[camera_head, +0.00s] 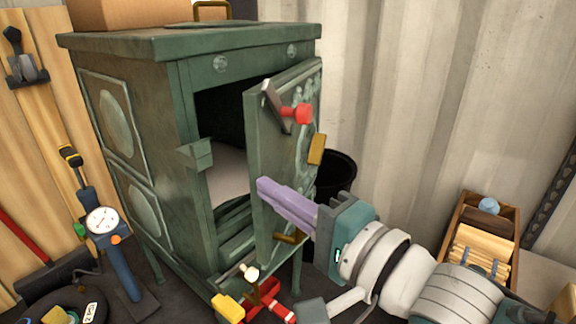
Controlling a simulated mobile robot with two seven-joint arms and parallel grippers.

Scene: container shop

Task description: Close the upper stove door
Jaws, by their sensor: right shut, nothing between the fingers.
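The green stove (150,130) stands left of centre. Its upper door (262,180) is swung wide open on its right side, and the dark firebox inside shows, with a pale surface within. The door carries a metal latch with a red knob (296,113) and a brass piece (317,149). My right gripper (262,187) reaches in from the lower right. Its purple fingers are shut and empty, with their tips in front of the lower part of the door. I cannot tell whether they touch it. My left gripper is not in view.
A black bucket (337,172) stands behind the door, near the corrugated wall. A wooden crate (513,218) is at the right. A dial gauge (102,221) and hand tools are at the left. Red and yellow handles (268,301) stick out below the door.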

